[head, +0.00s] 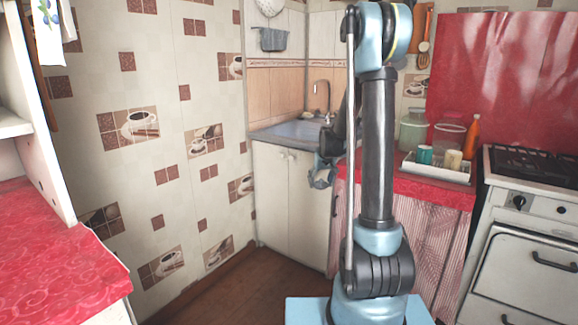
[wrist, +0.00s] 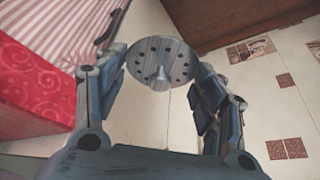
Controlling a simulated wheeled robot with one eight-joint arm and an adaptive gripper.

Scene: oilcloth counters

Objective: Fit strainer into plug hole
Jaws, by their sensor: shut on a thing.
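The strainer (wrist: 163,52) is a round grey metal disc with a ring of dark holes and a small central knob. It shows in the wrist view between the fingertips of my gripper (wrist: 160,66), which is shut on it at its edges. In the head view my gripper (head: 322,177) hangs in front of the sink cabinet, lower than the counter top. The strainer cannot be made out clearly there. The sink (head: 300,130) is a grey-blue basin in the back corner with a tap (head: 321,97). Its plug hole is hidden.
A red-covered counter (head: 425,190) right of the sink carries a white tray (head: 436,170), jars and an orange bottle (head: 472,137). A stove (head: 530,168) stands at the far right. Another red counter (head: 60,250) is at the left. Floor between them is open.

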